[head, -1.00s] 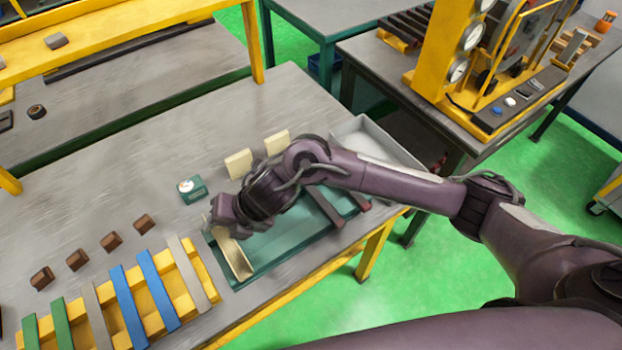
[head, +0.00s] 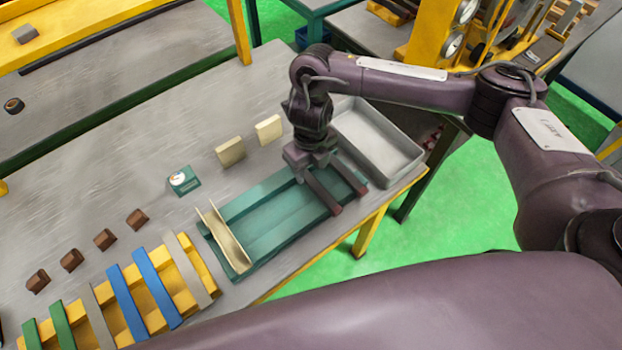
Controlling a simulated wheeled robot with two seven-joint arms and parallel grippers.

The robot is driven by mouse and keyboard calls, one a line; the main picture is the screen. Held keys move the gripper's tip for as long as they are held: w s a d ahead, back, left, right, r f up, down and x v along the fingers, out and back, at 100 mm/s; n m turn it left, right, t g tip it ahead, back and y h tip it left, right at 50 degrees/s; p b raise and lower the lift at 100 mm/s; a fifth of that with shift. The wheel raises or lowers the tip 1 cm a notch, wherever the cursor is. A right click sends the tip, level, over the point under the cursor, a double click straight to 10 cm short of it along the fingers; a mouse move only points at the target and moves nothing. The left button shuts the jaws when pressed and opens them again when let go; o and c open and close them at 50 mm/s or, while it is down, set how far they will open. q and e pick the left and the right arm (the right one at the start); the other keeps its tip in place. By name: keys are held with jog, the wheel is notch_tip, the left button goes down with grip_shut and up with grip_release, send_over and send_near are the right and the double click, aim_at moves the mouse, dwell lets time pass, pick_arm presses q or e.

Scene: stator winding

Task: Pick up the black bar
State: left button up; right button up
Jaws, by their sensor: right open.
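A cream folded channel piece (head: 228,246) lies at the tray's left end, apart from the gripper. My left gripper is not in view.
An empty grey bin (head: 408,150) stands close right of the gripper. Two cream blocks and a small green box (head: 184,181) stand behind the tray. A yellow rack (head: 193,275) with coloured strips and several brown blocks is at left. Bare table lies behind.

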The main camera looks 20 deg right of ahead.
aim_at(310, 178)
jog(key=shift+s+a+f, duration=0.1)
jog(key=shift+s+f, duration=0.05)
jog(key=shift+f, duration=1.45)
grip_shut()
